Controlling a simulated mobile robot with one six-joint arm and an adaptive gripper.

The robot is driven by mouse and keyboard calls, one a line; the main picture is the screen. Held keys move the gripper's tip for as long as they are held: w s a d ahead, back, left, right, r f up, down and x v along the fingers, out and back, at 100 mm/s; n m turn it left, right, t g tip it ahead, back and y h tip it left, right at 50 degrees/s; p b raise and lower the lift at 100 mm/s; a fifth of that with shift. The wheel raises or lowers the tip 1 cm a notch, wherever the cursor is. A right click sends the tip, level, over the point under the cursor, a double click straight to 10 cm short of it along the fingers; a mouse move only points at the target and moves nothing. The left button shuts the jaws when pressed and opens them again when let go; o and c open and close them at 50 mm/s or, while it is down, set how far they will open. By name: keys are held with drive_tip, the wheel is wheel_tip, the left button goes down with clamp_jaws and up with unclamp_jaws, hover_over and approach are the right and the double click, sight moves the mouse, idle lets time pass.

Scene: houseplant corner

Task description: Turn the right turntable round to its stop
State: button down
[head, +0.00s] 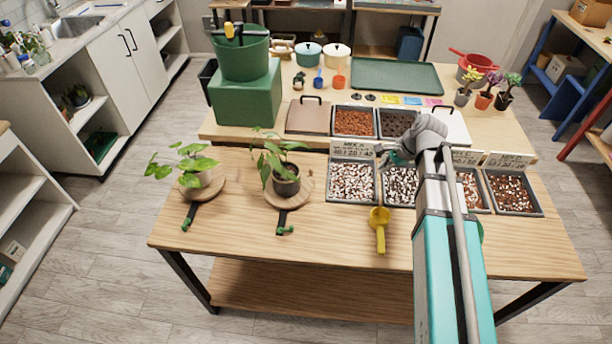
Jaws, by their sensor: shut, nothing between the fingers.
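Two round wooden turntables stand on the left part of the front table, each with a potted plant on it. The right turntable (268,194) carries a dark pot (286,181) with a leafy green plant, and its black handle with a green knob (283,229) points toward the front edge. The left turntable (203,190) carries a lighter pot, with its own green-knobbed handle (187,222) pointing forward. My gripper (388,158) is shut and empty above the trays, well to the right of the right turntable and apart from it. My arm hides part of the trays.
Trays of potting mix (351,182) with label cards fill the table's right half. A yellow scoop (380,228) lies in front of them. A green box (246,98) with a green bucket (242,56) stands behind the turntables. The wood in front of the turntables is clear.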

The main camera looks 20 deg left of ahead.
drive_tip(key=w+a+f+m+y+b, duration=0.1)
drive_tip(key=w+a+f+m+b, duration=0.1)
drive_tip(key=a, duration=0.4)
drive_tip(key=w+a+f+m+y+b, duration=0.2)
drive_tip(key=w+a+f+m+b, duration=0.1)
drive_tip(key=a+f+m+b, duration=0.1)
drive_tip(key=a+m+b, duration=0.1)
drive_tip(key=a+b, duration=0.1)
drive_tip(key=a, duration=0.1)
drive_tip(key=shift+w+a+g+y, duration=0.3)
drive_tip(key=shift+f, duration=0.1)
